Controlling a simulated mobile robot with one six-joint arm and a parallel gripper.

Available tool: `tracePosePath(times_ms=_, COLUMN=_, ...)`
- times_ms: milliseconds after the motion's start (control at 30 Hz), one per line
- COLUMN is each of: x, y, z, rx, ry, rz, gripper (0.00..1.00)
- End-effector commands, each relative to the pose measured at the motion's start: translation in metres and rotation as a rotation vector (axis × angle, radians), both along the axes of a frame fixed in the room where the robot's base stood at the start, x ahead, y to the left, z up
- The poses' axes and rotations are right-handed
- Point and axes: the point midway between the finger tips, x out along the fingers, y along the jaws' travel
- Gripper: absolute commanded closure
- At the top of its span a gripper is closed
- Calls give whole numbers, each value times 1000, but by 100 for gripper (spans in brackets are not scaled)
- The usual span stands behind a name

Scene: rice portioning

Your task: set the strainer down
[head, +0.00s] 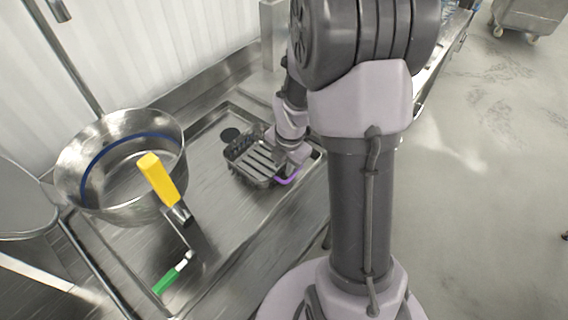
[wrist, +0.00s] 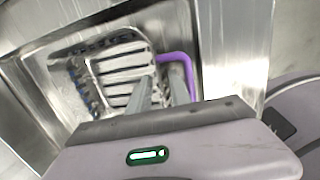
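My gripper (head: 290,163) is at the strainer's right side, by the handle. In the wrist view its two fingers (wrist: 163,82) are apart, one over the basket edge and one inside the bend of the handle. No clamped part shows between them.
A large steel bowl (head: 118,122) with a blue band stands to the left. A yellow-handled tool (head: 160,180) and a green-handled tool (head: 170,277) are in front.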

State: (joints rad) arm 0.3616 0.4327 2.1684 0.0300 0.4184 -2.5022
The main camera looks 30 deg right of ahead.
Motion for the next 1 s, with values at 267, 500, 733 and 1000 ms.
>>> tracePosePath(times_ms=267, x=-13, y=1, z=81, rx=-2, ry=-6, rz=0, gripper=76)
tracePosePath(times_ms=500, x=-21, y=3, z=116, rx=0, ry=-4, rz=-6, gripper=76)
tracePosePath(times_ms=733, x=-46, y=60, z=185, rx=169, ry=-112, rz=-605, gripper=76)
tracePosePath(times_ms=1000, x=-128, y=149, z=254, rx=662, ry=-117, rz=-1695, gripper=76)
